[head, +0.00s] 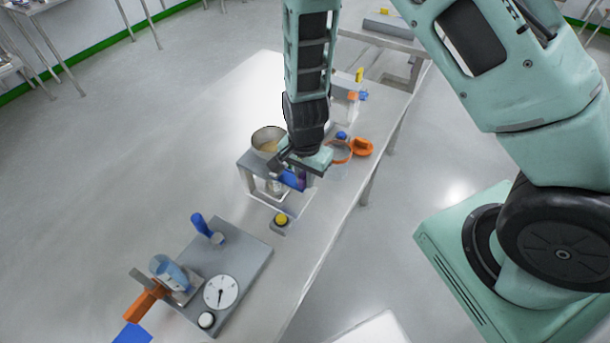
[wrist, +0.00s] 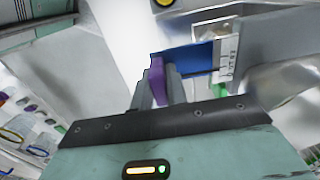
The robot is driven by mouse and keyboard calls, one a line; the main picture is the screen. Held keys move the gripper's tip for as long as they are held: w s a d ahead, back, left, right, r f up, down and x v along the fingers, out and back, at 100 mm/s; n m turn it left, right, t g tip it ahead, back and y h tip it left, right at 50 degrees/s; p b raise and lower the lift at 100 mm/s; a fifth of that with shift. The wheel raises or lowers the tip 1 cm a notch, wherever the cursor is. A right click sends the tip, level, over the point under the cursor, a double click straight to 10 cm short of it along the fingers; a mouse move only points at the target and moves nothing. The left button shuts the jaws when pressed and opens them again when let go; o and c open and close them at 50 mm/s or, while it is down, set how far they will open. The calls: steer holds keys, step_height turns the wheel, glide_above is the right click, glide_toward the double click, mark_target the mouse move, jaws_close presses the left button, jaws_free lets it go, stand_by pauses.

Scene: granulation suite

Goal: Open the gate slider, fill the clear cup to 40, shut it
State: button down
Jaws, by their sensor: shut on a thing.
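My gripper (head: 300,172) is at the front right of the hopper stand and is shut on the gate slider. In the wrist view my gripper (wrist: 158,92) has its fingers closed on the slider's purple tab (wrist: 157,75). The slider's blue plate (wrist: 188,57) runs from the tab toward a white scale strip (wrist: 228,58) with dark marks. In the head view the blue slider (head: 293,181) shows just under my gripper. A clear vessel (head: 274,187), probably the cup, stands under the hopper, partly hidden. Its fill level cannot be read.
The hopper (head: 268,139) holds pale grain. A yellow button (head: 281,220) stands in front. A grey board with a white dial (head: 220,292) is at lower left. A clear orange-rimmed jar (head: 339,160) and an orange lid (head: 362,147) stand to the right, close to my gripper.

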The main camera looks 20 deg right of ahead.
steer(key=shift+d, duration=0.1)
stand_by(0.3)
steer(key=shift+w+d, duration=0.45)
steer(key=c, duration=1.4)
jaws_free()
steer(key=shift+d, duration=0.1)
steer(key=shift+c, duration=0.2)
steer(key=shift+r, duration=0.1)
step_height(320, 180, up, 7)
steer(key=p, duration=0.6)
steer(key=shift+s, duration=0.1)
